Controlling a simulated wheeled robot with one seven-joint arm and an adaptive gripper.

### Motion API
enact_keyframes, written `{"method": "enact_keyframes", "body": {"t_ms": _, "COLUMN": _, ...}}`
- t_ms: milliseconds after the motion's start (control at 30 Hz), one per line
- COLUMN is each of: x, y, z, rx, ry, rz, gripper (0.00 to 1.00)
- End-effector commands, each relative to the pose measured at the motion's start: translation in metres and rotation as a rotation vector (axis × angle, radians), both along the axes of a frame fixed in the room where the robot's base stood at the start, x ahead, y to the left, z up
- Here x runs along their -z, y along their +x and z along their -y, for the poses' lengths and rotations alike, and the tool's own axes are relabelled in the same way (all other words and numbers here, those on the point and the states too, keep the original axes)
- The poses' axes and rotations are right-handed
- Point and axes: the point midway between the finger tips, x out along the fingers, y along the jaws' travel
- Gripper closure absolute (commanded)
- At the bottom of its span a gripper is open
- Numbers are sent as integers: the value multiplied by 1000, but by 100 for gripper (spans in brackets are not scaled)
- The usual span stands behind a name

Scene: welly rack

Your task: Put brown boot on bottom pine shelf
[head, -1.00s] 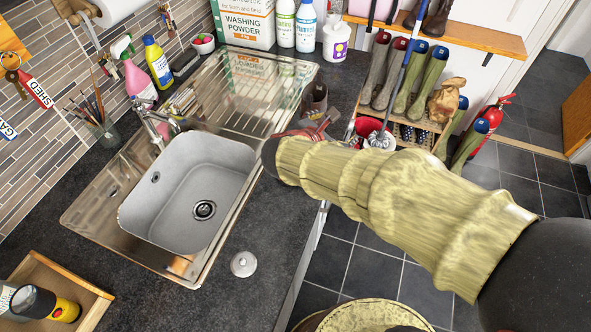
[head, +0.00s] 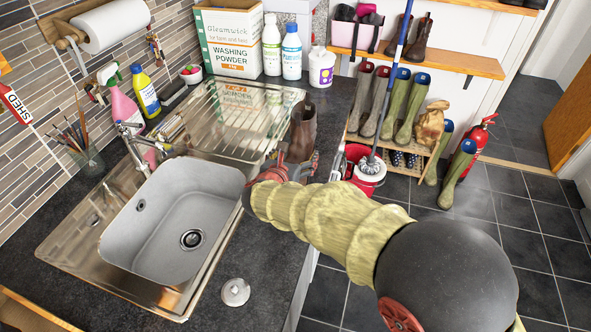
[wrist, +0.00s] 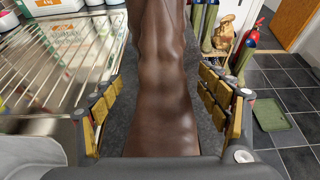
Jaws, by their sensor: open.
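The brown boot (head: 303,130) stands upright on the dark worktop, just right of the drainer. In the wrist view the boot (wrist: 163,75) fills the middle, between my fingers. My gripper (head: 297,168) is at the near side of the boot, partly hidden behind my arm in the head view. In the wrist view my gripper (wrist: 160,105) is open, with yellow-padded fingers on both sides of the boot and a visible gap on each side. The lower pine shelf (head: 455,62) is on the back wall, with a pink caddy and a dark brown pair of boots on it.
Another shelf edge (head: 515,7) shows at the top right. A slatted rack (head: 400,142) with green wellies stands on the floor beside a red bucket (head: 368,170) with a mop. Bottles and a washing powder box (head: 232,40) stand behind the drainer. The shelf's right part looks clear.

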Motion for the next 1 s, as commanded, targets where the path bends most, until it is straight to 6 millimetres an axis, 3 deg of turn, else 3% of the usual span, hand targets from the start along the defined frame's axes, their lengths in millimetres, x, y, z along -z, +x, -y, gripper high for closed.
{"method": "enact_keyframes", "body": {"t_ms": 267, "x": 0, "y": 4, "z": 1, "rx": -1, "ry": 0, "rz": 0, "gripper": 24}}
{"method": "enact_keyframes", "body": {"t_ms": 1000, "x": 1, "y": 3, "z": 1, "rx": -1, "ry": 0, "rz": 0, "gripper": 66}}
